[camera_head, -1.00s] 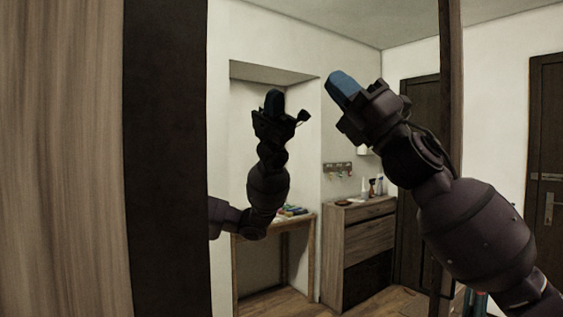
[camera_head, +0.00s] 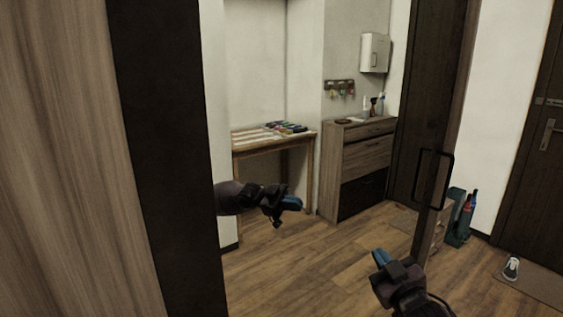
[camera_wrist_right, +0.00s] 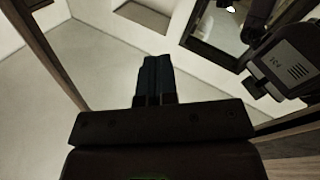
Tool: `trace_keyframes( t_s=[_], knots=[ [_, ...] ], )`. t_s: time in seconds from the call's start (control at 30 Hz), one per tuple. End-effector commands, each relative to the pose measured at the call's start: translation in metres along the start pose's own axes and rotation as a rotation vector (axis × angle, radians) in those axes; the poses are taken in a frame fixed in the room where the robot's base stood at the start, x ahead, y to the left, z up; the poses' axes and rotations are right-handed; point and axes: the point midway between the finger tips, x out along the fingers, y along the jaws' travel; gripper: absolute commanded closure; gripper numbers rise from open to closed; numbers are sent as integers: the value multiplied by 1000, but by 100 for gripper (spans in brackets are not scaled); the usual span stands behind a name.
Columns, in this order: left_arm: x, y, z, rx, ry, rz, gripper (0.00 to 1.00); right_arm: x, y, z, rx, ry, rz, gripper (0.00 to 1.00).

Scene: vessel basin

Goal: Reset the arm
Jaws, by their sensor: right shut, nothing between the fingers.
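My right gripper (camera_head: 380,258) is low at the right of centre in the head view, its blue fingers pointing up and to the left. The fingers are together and hold nothing; they also show side by side in the right wrist view (camera_wrist_right: 154,80). My left gripper (camera_head: 291,203) comes out from behind the dark panel, low and left of centre, with its blue tip pointing right. Its fingers are seen from the side, so whether they are parted cannot be told. Most of the left arm is hidden.
A wooden panel with a dark edge (camera_head: 155,150) stands close on the left. A narrow upright with a black handle (camera_head: 433,195) stands right of centre. Behind are a table (camera_head: 270,150), a dresser (camera_head: 355,165) and a teal holder (camera_head: 460,218). Open wood floor lies between.

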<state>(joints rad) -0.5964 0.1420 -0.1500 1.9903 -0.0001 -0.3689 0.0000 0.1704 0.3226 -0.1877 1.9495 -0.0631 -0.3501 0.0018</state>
Motion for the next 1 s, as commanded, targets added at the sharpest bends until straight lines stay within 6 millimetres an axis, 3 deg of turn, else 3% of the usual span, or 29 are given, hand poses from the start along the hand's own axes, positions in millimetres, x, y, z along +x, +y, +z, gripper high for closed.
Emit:
trace_keyframes(
  t_s=[0.03,0.2,0.5,0.7,0.8,1.0],
  knots=[
    [0,0,0,0,1,0,33,-18,-8,25,38,-55,-3,100],
    [0,0,0,1,1,0,33,-76,-30,88,144,-206,-2,100],
    [-1,0,2,0,-3,-1,33,-197,-68,179,271,-465,31,100],
    [-3,-1,5,0,-10,-2,33,-278,-90,219,324,-625,53,100],
    [-3,-1,5,0,-10,-2,33,-306,-98,229,338,-677,58,100],
    [-3,-1,5,0,-10,-2,33,-327,-102,236,342,-715,59,100]
  ],
)
